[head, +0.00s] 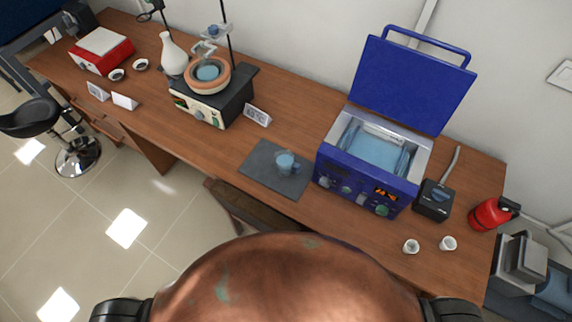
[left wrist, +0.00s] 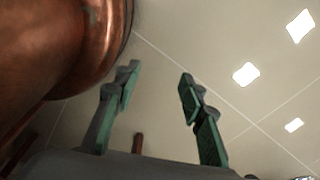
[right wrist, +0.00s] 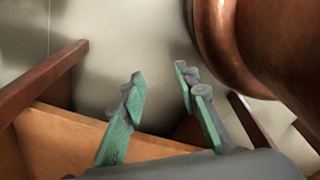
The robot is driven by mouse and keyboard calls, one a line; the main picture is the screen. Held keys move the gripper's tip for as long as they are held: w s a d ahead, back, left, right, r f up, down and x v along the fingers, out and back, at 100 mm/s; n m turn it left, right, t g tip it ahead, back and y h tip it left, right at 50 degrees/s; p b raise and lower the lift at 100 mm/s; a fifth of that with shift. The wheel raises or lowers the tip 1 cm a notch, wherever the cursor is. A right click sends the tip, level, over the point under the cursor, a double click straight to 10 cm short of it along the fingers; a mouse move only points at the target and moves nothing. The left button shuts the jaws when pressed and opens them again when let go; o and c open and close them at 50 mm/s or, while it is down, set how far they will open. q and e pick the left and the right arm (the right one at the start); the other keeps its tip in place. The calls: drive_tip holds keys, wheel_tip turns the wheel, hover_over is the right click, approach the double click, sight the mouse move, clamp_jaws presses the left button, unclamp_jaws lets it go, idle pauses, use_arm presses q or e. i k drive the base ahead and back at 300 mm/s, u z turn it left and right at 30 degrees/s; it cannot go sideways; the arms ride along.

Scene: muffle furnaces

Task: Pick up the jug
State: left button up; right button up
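The jug (head: 285,162) is a small clear vessel with bluish contents or tint. It stands upright on a dark grey mat (head: 258,176) near the front edge of the wooden bench. My left gripper (left wrist: 160,78) is open and empty over the tiled floor, beside my copper-coloured body. My right gripper (right wrist: 160,78) is open and empty, with wooden parts below it. Neither gripper shows in the head view, and the jug shows in neither wrist view.
A blue open-lidded bath (head: 325,163) stands right of the mat. A heating unit (head: 205,111) with a bowl and a white flask (head: 173,55) are to the left. A small sign (head: 257,115) is behind the mat. Bench around the mat is clear.

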sight(285, 164)
drive_tip(key=z, duration=2)
drive_tip(key=k, duration=1.45)
drive_tip(key=u, duration=1.55)
drive_tip(key=i, duration=1.05)
